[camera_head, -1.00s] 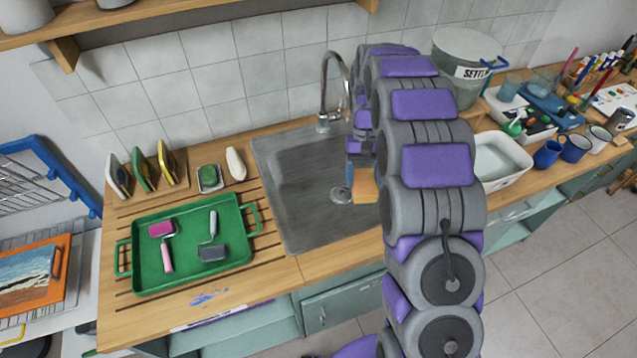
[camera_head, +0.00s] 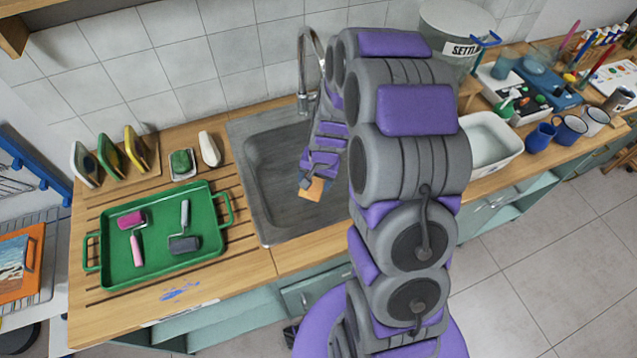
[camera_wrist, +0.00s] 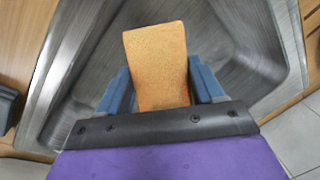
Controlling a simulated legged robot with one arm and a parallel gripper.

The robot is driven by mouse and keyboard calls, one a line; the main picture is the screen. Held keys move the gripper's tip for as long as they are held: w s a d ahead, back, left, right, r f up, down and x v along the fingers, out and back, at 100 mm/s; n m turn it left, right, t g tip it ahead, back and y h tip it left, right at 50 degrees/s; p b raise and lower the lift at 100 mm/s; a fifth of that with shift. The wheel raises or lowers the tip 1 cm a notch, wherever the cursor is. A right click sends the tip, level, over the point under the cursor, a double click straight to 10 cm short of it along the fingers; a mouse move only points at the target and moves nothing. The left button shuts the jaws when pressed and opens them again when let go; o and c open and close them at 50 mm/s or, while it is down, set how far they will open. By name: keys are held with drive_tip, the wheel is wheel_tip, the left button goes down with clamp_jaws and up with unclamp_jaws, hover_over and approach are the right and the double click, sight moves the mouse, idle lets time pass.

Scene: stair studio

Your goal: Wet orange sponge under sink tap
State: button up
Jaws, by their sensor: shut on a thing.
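The orange sponge (camera_head: 313,190) is held over the metal sink (camera_head: 275,190). It fills the middle of the wrist view (camera_wrist: 157,65), with the sink basin (camera_wrist: 235,45) behind it. My gripper (camera_wrist: 158,90) is shut on the sponge, one blue finger at each side. In the head view my gripper (camera_head: 313,185) is at the end of my purple and grey arm, low over the basin. I cannot tell whether water runs.
A green tray (camera_head: 92,247) with two paint rollers lies on the wooden counter left of the sink. Several sponges stand in a rack (camera_head: 150,160) behind it. A white basin (camera_head: 490,145) and blue mugs (camera_head: 541,137) stand to the right.

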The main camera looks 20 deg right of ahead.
drive_tip(key=shift+s+d+f+m, duration=0.3)
drive_tip(key=shift+s+d+m, duration=0.2)
drive_tip(key=shift+s+d, duration=0.15)
drive_tip(key=shift+d+t, duration=0.3)
drive_tip(key=shift+d, duration=0.1)
drive_tip(key=shift+w+d+f, duration=0.2)
drive_tip(key=shift+w+d, duration=0.1)
drive_tip(key=shift+w, duration=0.05)
drive_tip(key=shift+w+a+f, duration=0.15)
drive_tip(key=shift+w+a, duration=0.05)
drive_tip(key=shift+w, duration=0.9)
drive_tip(key=shift+w+d+f, duration=0.15)
drive_tip(key=shift+w+f, duration=0.05)
drive_tip(key=shift+w, duration=0.45)
drive_tip(key=w+d+f, duration=0.1)
drive_tip(key=w+d, duration=0.1)
drive_tip(key=w, duration=0.4)
drive_tip(key=shift+w+d+b, duration=0.15)
drive_tip(key=shift+d+b, duration=0.15)
drive_tip(key=shift+w+d+f+p, duration=0.2)
drive_tip(key=shift+w+d, duration=0.15)
drive_tip(key=shift+w, duration=0.3)
drive_tip(key=shift+w+d+f+p, duration=0.2)
drive_tip(key=shift+w+d, duration=0.15)
drive_tip(key=shift+w, duration=0.3)
